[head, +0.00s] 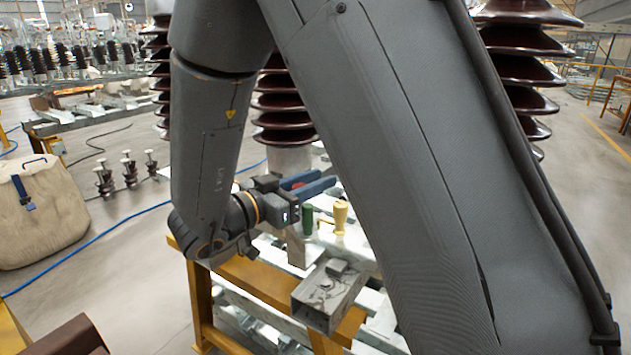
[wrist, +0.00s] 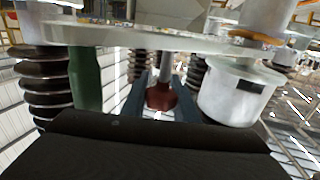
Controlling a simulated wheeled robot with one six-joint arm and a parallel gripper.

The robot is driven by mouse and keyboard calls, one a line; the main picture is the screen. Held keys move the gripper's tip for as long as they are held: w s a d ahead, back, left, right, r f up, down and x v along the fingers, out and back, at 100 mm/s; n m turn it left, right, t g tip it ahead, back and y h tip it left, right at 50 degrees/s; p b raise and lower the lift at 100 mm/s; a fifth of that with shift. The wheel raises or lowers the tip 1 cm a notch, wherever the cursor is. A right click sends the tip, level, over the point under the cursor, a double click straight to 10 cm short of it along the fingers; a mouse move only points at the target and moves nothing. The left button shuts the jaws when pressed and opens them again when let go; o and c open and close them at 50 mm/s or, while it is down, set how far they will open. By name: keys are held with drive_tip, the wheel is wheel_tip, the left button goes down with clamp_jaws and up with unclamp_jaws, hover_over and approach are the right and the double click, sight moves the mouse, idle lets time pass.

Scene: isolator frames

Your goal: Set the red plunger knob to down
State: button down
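The red plunger knob (wrist: 161,97) is dark red and hangs at the lower end of a thin grey rod (wrist: 166,64) in the wrist view. My gripper (wrist: 160,88) has its two blue fingers on either side of the knob, spread apart. I cannot tell whether either finger touches it. In the head view my gripper (head: 312,184) points right with its fingers apart. A small bit of red (head: 298,185) shows between them, and the rest of the knob is hidden.
A green handle (head: 308,220) and a yellow handle (head: 340,217) stand close below my gripper. A grey metal box (head: 328,295) sits on the yellow frame (head: 262,277). A pale cylinder (wrist: 236,93) is close right of my fingers, with a pale plate (wrist: 130,37) above.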

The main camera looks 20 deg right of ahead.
drive_tip(key=shift+f, duration=1.35)
drive_tip(key=c, duration=1.4)
unclamp_jaws()
drive_tip(key=v, duration=0.8)
